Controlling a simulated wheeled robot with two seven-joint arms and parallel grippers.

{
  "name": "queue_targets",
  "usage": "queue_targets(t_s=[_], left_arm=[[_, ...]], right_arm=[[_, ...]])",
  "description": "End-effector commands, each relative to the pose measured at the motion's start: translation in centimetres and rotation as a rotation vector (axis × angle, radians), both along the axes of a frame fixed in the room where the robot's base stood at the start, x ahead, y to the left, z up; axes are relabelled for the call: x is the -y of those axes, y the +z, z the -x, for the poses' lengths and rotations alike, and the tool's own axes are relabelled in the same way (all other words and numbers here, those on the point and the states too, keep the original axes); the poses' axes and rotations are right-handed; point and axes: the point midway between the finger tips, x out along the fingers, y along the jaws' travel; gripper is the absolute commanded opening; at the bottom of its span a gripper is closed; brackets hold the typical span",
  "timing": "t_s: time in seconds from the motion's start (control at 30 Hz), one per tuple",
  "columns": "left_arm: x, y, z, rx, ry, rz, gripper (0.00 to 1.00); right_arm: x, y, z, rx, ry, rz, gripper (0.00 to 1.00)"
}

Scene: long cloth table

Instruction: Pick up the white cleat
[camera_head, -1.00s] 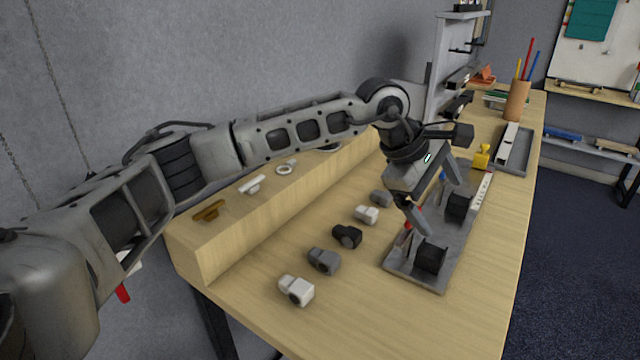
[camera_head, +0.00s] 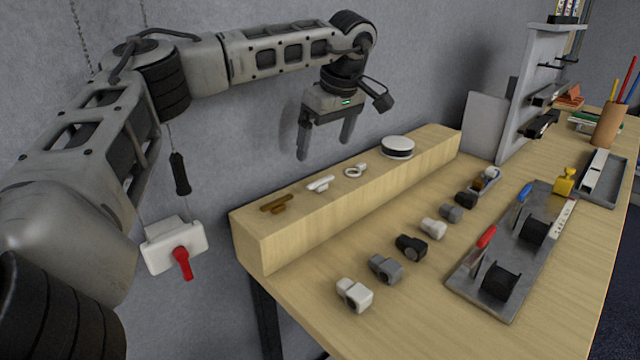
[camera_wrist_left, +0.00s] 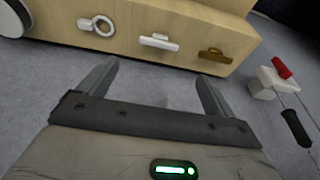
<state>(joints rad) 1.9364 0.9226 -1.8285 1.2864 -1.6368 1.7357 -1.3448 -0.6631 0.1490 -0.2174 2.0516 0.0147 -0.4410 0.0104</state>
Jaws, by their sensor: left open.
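The white cleat (camera_head: 320,183) lies on top of the raised wooden ledge (camera_head: 252,238), between a brown cleat (camera_head: 277,203) and a white ring-shaped piece (camera_head: 356,170). In the left wrist view the white cleat (camera_wrist_left: 158,42) shows beyond the fingertips, roughly centred between them. My left gripper (camera_head: 324,150) is open and empty, pointing down with its fingers apart. In the head view it appears above and behind the cleat, near the wall, and does not touch it. The left wrist view also shows the open gripper (camera_wrist_left: 157,72). My right gripper is not seen.
A round white-topped disc (camera_head: 397,146) stands farther along the ledge. Several small blocks, including a white one (camera_head: 354,295), line the table in front of it. A grey plate (camera_head: 468,283) with clamps lies to the right. A white box with a red lever (camera_head: 174,246) is on the wall.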

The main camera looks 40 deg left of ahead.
Motion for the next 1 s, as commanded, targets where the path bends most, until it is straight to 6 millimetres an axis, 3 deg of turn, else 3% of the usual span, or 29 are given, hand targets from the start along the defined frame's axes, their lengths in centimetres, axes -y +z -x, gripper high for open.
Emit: queue_targets(t_s=[0.1, 0.37, 0.7, 0.97, 1.0], left_arm=[[-0.5, -2.0, 0.0, -0.001, 0.0, 0.0, 0.91], [-0.9, -3.8, -0.2, 0.001, -0.001, 0.0, 0.91], [-1.4, -8.3, -0.5, 0.0, -0.001, 0.0, 0.91], [-1.5, -8.6, -0.5, 0.003, -0.002, 0.001, 0.91], [-1.5, -8.6, -0.5, 0.003, -0.002, 0.001, 0.83]], right_arm=[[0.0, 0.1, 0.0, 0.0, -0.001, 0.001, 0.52], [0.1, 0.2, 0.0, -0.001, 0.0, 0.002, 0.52], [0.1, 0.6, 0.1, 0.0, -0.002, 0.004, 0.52], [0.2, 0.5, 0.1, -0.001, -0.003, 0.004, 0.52], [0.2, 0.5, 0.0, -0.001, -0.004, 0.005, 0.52]])
